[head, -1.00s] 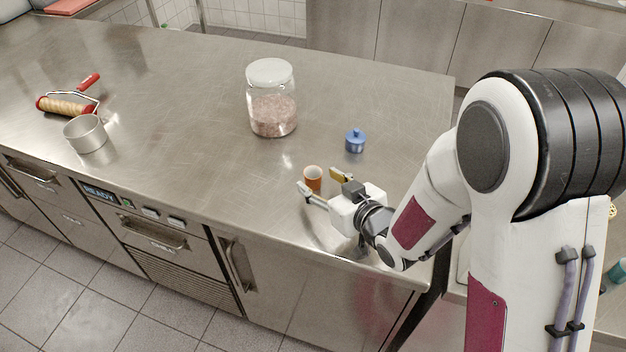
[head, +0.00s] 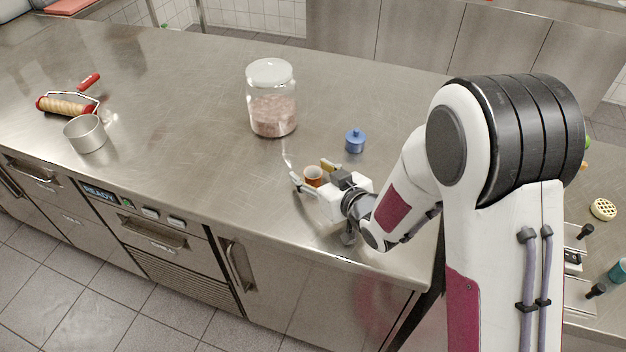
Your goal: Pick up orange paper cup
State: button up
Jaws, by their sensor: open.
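The orange paper cup (head: 314,176) stands upright on the steel counter near its front edge. Its white inside and upper part show; its lower part is hidden behind my gripper. My gripper (head: 311,173) is open, with one finger to the left of the cup and the other behind and to the right of it. The cup sits between the fingers. I cannot tell whether either finger touches it.
A blue lidded pot (head: 355,141) stands just behind and right of the cup. A glass jar (head: 271,98) of pinkish contents stands farther back. The counter (head: 190,150) between is clear.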

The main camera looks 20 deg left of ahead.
jog(key=c, duration=1.2)
jog(key=shift+r, duration=0.1)
jog(key=shift+r, duration=4.9)
